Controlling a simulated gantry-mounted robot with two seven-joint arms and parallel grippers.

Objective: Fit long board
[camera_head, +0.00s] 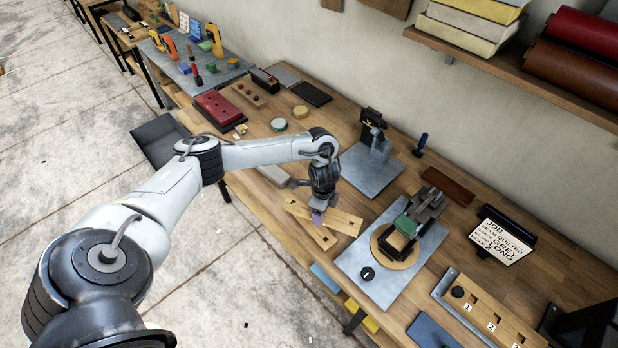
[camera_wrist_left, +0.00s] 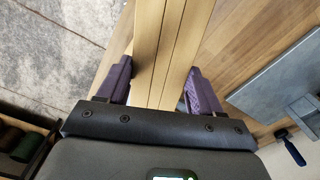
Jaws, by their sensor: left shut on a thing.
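My left gripper (camera_head: 318,212) points down over two pale wooden boards at the front of the bench. One board (camera_head: 346,222) runs toward the right and the other (camera_head: 320,236) runs toward the front, and they meet or cross at the gripper. In the left wrist view, the purple fingers of my left gripper (camera_wrist_left: 160,88) stand on both sides of a pale board (camera_wrist_left: 160,45) with lengthwise lines. The gripper is shut on a board; which of the two is hard to tell. My right gripper is not in view.
A grey plate (camera_head: 352,268) with a round wooden disc and a dark clamp stands to the right. A job sign (camera_head: 498,240) and a numbered wooden rack (camera_head: 490,312) are further right. A red case (camera_head: 218,107) lies to the left.

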